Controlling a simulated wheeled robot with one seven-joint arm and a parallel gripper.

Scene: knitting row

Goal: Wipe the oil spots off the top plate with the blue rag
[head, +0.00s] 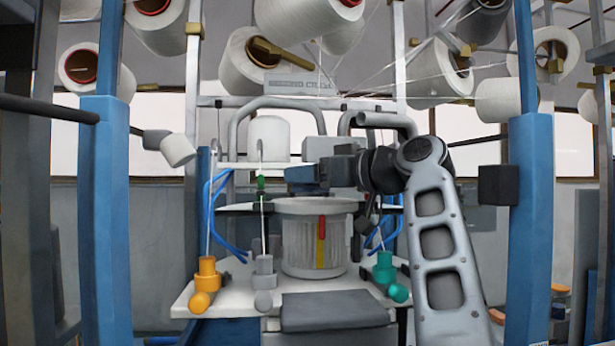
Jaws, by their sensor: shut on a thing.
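My gripper (318,174) is at the centre of the head view, reaching in from the right above the grey cylinder (313,240). It is shut on a small blue thing that looks like the blue rag (299,175). The rag is just above the cylinder's rim; I cannot tell whether it touches anything. A pale upper plate (236,165) shows edge-on to the left of the gripper, with a white yarn cone standing on it. Its right part is hidden behind the gripper and arm. I cannot make out any oil spots at this low angle.
A white lower table (230,284) carries an orange (207,274), a grey (264,272) and a green fitting (384,268). Blue posts (104,220) (528,230) stand on both sides. Large yarn cones (300,14) hang above, with threads running down. Curved grey tubes arch behind the gripper.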

